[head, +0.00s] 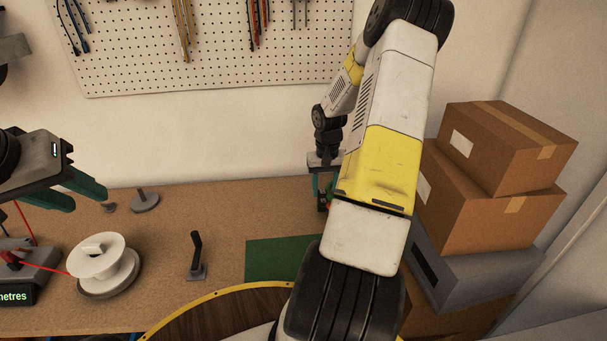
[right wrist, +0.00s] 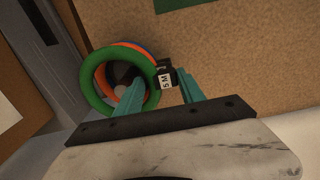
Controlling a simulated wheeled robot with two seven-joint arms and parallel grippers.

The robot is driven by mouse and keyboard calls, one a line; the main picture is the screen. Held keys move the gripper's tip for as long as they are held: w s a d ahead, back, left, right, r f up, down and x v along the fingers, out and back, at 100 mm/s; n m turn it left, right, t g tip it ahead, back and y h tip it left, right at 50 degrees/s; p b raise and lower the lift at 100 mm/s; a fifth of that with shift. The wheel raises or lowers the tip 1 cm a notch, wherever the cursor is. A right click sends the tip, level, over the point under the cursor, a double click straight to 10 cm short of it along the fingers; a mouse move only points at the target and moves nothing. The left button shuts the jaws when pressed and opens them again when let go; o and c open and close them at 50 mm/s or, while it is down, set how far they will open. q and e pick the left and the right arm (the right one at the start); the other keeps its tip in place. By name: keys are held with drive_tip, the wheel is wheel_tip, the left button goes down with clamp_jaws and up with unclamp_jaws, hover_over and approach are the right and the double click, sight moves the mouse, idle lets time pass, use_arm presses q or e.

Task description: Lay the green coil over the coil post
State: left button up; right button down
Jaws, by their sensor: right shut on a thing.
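In the right wrist view the green coil (right wrist: 86,81) is a ring with a black tag (right wrist: 165,75) marked "5 M". My right gripper (right wrist: 163,78) is shut on it at the tag, with a teal finger on each side. A grey post (right wrist: 122,72) shows through the ring's opening, with an orange coil (right wrist: 149,63) and a blue one partly hidden below. I cannot tell whether the green coil touches them. In the head view my right gripper (head: 323,187) is largely behind my arm. My left gripper (head: 82,193) is open and empty at the left.
A white spool (head: 97,257) with red wire stands at the left. A grey peg on a disc (head: 146,202) and a black upright holder (head: 197,258) stand on the bench. A green mat (head: 275,261) lies mid-bench. Cardboard boxes (head: 500,205) are stacked at the right.

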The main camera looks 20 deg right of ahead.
drive_tip(key=shift+f, duration=0.15)
drive_tip(key=shift+f, duration=0.8)
drive_tip(key=c, duration=0.6)
unclamp_jaws()
drive_tip(key=shift+c, duration=0.2)
drive_tip(key=shift+d, duration=0.15)
